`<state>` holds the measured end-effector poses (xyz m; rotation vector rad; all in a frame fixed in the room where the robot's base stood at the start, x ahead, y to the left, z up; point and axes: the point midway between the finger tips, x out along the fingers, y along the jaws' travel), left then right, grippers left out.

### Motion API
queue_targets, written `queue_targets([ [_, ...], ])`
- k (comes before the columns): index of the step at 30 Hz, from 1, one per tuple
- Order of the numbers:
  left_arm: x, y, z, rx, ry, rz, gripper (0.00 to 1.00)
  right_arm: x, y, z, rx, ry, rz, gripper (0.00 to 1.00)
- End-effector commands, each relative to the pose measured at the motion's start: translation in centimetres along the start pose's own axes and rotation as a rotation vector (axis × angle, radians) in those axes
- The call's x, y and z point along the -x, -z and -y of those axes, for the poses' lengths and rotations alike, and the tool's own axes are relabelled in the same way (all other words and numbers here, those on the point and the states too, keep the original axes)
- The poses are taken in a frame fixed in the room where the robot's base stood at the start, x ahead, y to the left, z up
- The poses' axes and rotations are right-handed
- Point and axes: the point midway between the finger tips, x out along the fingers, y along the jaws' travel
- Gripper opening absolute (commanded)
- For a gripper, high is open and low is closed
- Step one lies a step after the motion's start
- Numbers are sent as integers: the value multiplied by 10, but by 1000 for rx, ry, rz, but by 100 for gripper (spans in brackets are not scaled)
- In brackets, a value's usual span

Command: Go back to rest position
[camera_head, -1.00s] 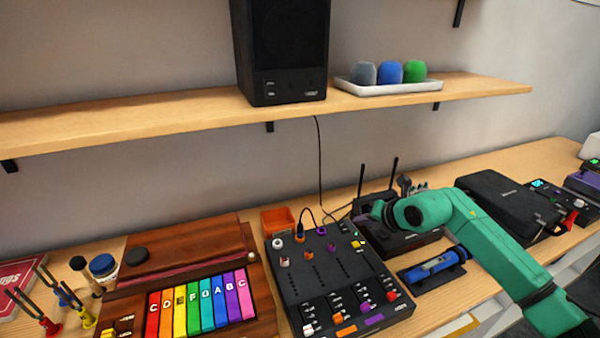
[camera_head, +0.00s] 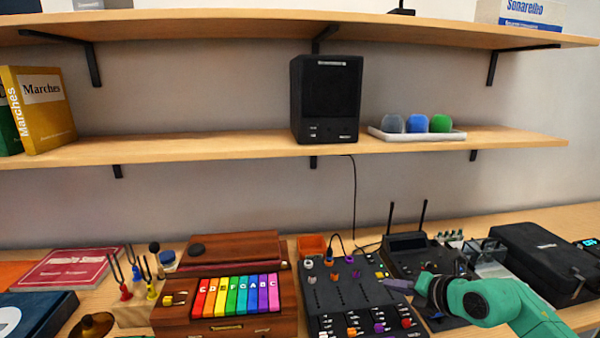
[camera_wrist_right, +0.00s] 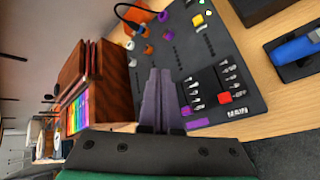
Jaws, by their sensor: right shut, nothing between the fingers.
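My right gripper (camera_head: 405,285) comes in from the lower right on its green arm. Its purple-grey fingers point left, over the right edge of the black mixer (camera_head: 345,295). In the right wrist view the two fingers (camera_wrist_right: 157,98) lie together, shut and empty, in front of the mixer (camera_wrist_right: 205,55). I cannot tell from these views whether they touch it. My left gripper is in neither view.
A wooden box with rainbow keys (camera_head: 235,295) stands left of the mixer. A black wireless receiver with antennas (camera_head: 408,250) and a black case (camera_head: 540,255) are at the right. A speaker (camera_head: 325,98) and a tray of foam covers (camera_head: 460,134) sit on the shelf.

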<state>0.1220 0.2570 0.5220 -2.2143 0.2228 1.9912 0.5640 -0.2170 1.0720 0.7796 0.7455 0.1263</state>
Motion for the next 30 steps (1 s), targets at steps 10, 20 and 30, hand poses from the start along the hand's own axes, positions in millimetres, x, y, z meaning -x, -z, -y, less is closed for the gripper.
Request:
queue_targets([
  [10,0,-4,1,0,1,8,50,28,28,-118,-310,-573,68,0],
  [20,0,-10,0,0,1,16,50,86,-14,20,-1578,-632,641,0],
  [30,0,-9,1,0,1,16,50,79,148,155,-2169,182,738,0],
])
